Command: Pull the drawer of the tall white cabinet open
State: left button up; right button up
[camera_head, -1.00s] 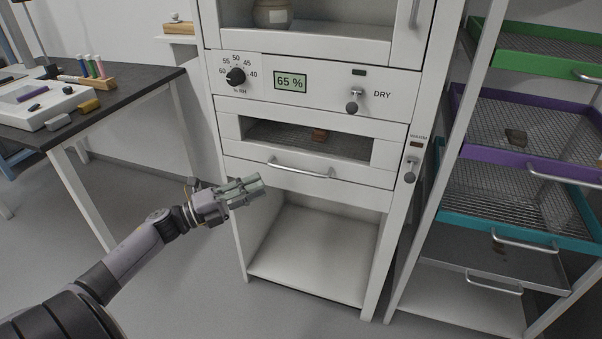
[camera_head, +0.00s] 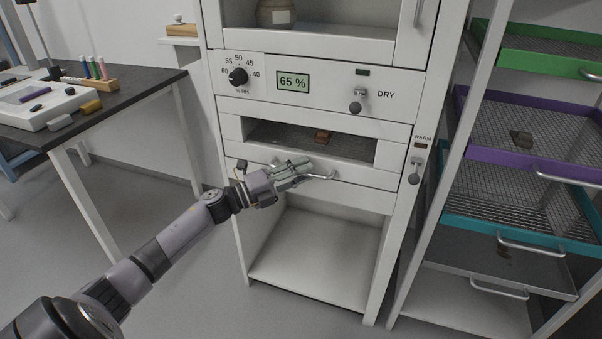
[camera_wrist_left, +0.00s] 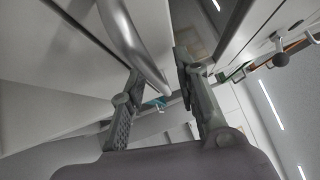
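The tall white cabinet (camera_head: 437,75) stands in the middle of the head view. Its drawer (camera_head: 370,179) looks closed, with a windowed front and a curved metal handle (camera_head: 325,178). A small brown piece (camera_head: 322,137) shows through the window. My left gripper (camera_head: 303,169) is at the drawer front and covers the middle of the handle. In the left wrist view, the fingers (camera_wrist_left: 158,68) stand apart and the handle bar (camera_wrist_left: 130,42) runs down into the gap between them. I cannot tell whether either finger touches it. My right gripper is in neither view.
Below the drawer is an open white compartment (camera_head: 315,250). To the right is a rack with green, purple and teal trays (camera_head: 535,167). A dark-topped table (camera_head: 150,85) with tools stands at the left. The floor between table and cabinet is clear.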

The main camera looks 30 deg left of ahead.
pick_arm(q)
jog(key=shift+c, duration=0.4)
grip_shut()
dwell(0.4)
